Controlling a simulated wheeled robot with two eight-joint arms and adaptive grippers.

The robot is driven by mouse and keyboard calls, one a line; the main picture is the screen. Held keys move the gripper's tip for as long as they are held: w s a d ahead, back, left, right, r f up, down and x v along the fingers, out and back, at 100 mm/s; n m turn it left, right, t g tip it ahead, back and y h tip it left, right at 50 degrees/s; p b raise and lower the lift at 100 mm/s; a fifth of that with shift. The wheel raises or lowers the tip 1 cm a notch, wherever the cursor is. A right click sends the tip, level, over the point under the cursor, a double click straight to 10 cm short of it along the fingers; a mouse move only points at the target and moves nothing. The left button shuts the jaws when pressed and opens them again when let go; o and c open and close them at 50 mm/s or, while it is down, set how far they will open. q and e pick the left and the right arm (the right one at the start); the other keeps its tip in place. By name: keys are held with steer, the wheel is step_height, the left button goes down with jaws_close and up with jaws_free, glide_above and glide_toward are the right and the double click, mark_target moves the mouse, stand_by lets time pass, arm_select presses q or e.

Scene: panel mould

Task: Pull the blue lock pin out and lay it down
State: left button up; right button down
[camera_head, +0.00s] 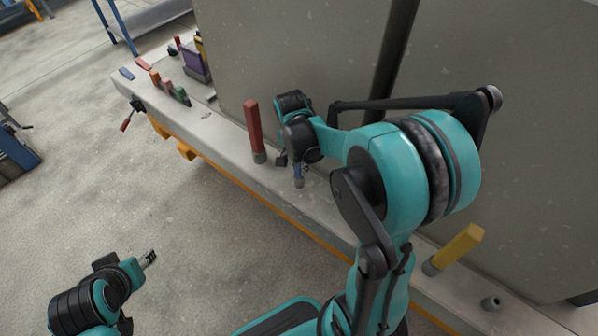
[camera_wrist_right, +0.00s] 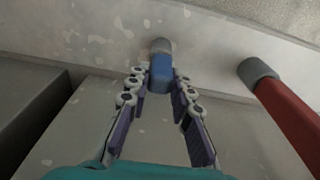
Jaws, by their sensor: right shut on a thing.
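The blue lock pin (camera_wrist_right: 161,73) sits between the fingertips of my right gripper (camera_wrist_right: 161,88) in the right wrist view. Its far end meets a grey round collar (camera_wrist_right: 160,46) at the pale ledge. In the head view only a short blue piece of the pin (camera_head: 299,170) shows below my right gripper (camera_head: 298,162), above the collar. My right gripper is shut on the pin. The pin looks upright; how deep it sits is hidden. My left gripper (camera_head: 148,258) is away from the ledge over the floor, its fingers too small to judge.
A red handle (camera_head: 254,130) stands on the ledge (camera_head: 225,135) beside my right gripper. A tilted yellow handle (camera_head: 458,246) stands nearer. A big grey panel (camera_head: 270,50) rises behind the pin. Several small coloured items and a purple box (camera_head: 194,60) lie at the far end.

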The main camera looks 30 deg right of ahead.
steer(key=shift+r+p, duration=2.7)
steer(key=shift+r, duration=0.9)
step_height(320, 180, up, 4)
steer(key=p, duration=0.3)
